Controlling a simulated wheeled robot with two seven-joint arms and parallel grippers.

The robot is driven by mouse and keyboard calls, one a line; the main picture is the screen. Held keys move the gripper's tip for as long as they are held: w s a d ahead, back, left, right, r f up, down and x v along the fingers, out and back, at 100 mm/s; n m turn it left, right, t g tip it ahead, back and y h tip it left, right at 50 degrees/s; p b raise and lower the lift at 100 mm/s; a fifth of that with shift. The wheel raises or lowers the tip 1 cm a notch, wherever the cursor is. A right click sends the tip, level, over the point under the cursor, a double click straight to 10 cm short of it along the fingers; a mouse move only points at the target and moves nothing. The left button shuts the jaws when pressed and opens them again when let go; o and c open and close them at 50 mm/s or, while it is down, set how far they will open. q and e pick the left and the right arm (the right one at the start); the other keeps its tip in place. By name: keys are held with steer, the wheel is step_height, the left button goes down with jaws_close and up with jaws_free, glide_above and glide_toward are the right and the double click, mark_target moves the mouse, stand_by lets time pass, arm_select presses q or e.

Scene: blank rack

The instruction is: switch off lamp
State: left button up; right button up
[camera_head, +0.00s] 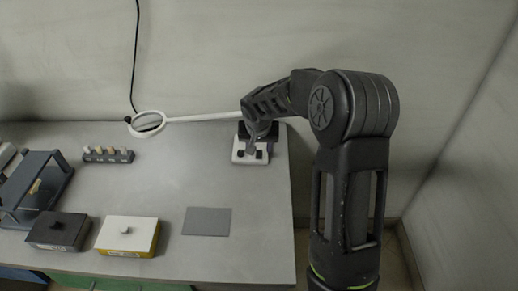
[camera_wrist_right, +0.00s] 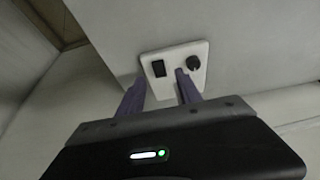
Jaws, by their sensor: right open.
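The lamp has a white ring head (camera_head: 147,124) on a long white arm (camera_head: 205,117), and a white base panel (camera_head: 250,153) near the table's right end. In the right wrist view the panel (camera_wrist_right: 204,75) carries a black rocker switch (camera_wrist_right: 158,68) and a round black knob (camera_wrist_right: 193,63). My right gripper (camera_head: 254,142) is over the panel in the head view. In the wrist view its two purple-grey fingers (camera_wrist_right: 158,84) are apart and empty, with tips close to the panel's near edge. I cannot tell whether they touch it. My left gripper is not in view.
A grey mat (camera_head: 207,222), a yellow box with white lid (camera_head: 127,236), a dark box (camera_head: 59,231), a small rack of pegs (camera_head: 108,155) and a blue-grey frame (camera_head: 37,184) stand on the table (camera_head: 190,165). The table ends just right of the lamp base.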

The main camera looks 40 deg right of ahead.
mark_target(259, 153)
steer(key=shift+x, duration=1.65)
steer(key=shift+c, duration=0.3)
jaws_close()
